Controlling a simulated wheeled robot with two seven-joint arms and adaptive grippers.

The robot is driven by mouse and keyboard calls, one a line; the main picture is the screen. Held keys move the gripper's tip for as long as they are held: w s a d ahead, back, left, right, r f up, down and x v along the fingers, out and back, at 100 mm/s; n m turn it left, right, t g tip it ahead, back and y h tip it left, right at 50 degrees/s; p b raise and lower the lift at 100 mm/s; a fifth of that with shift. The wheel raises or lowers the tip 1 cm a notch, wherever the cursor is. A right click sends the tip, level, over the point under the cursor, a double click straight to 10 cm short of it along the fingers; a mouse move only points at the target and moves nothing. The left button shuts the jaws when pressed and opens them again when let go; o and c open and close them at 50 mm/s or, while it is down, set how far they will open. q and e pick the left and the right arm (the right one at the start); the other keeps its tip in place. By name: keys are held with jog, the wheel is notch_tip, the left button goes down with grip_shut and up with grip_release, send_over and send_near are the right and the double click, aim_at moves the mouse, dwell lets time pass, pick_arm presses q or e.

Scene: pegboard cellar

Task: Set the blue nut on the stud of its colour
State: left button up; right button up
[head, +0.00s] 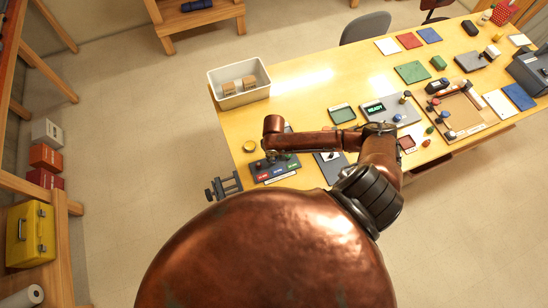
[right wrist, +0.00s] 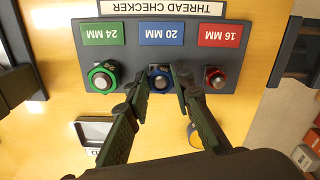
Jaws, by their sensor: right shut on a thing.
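The thread checker (head: 262,170) lies near the left front of the table. In the right wrist view the thread checker (right wrist: 255,60) shows upside down, with a green, a blue and a red label. My right gripper (right wrist: 160,84) is shut on the blue nut (right wrist: 160,84) at the blue stud (right wrist: 159,70), under the 20 MM label. The grey stud tip shows amid the blue; how far down the nut sits I cannot tell. Green surrounds the left stud (right wrist: 102,81), red the right stud (right wrist: 216,79). In the head view my right gripper (head: 277,158) is partly hidden by its arm. My left gripper is out of view.
A white bin (head: 240,101) with tan blocks stands at the table's left end. A yellow ring (head: 249,146) lies beside the thread checker. A grey device reading READY (head: 392,113) stands to the right. The table between bin and device is mostly clear.

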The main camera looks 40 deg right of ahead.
jog(key=shift+f+p, duration=0.15)
jog(key=shift+p, duration=0.3)
dwell(0.4)
jog(key=o, duration=1)
jog(key=shift+o, duration=0.5)
jog(key=shift+o, duration=1.4)
